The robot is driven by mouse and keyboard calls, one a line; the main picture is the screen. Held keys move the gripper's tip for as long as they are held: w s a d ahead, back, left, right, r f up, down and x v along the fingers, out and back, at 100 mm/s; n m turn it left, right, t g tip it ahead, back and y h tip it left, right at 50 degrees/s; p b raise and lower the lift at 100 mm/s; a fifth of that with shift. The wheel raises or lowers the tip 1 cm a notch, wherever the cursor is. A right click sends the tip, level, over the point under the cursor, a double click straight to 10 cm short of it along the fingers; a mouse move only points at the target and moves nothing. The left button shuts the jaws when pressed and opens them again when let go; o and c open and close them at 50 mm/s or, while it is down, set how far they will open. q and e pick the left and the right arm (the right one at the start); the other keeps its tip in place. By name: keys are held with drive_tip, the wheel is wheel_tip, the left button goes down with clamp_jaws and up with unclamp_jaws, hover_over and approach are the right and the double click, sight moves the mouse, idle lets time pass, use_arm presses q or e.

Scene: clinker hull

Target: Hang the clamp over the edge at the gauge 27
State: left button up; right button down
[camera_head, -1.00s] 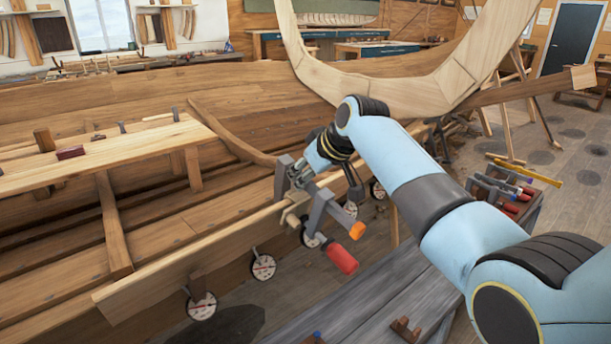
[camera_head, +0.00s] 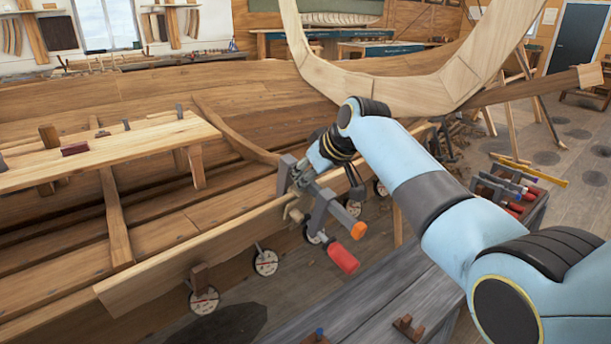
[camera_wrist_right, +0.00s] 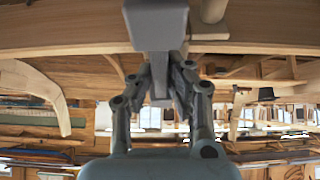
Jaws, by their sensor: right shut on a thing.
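The clamp (camera_head: 322,214) is grey, with a red handle (camera_head: 342,259) and an orange end. My right gripper (camera_head: 303,178) is shut on it at the top edge of the long plank (camera_head: 205,245). One grey jaw shows on the hull side and the handle hangs on the outer side, so the clamp appears astride the edge; I cannot tell whether it rests on the wood. In the right wrist view the fingers (camera_wrist_right: 160,85) close on the grey clamp (camera_wrist_right: 156,25). Round white gauges (camera_head: 265,262) hang along the plank; their numbers are too small to read. My left gripper is out of view.
A grey bench (camera_head: 375,300) stands below the plank on the outer side, with a small brown block on it. A tray of red-handled clamps (camera_head: 505,190) is at right. A board with small tools (camera_head: 110,150) lies across the hull. A large curved wooden frame (camera_head: 385,95) rises behind.

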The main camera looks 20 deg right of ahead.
drive_tip(key=shift+s+d+f+p, duration=0.1)
drive_tip(key=shift+s+f+p, duration=0.1)
drive_tip(key=shift+f+p, duration=0.1)
idle(0.4)
drive_tip(key=c, duration=1.2)
unclamp_jaws()
drive_tip(key=shift+s+r, duration=0.1)
drive_tip(key=shift+r, duration=0.05)
drive_tip(key=v, duration=1.2)
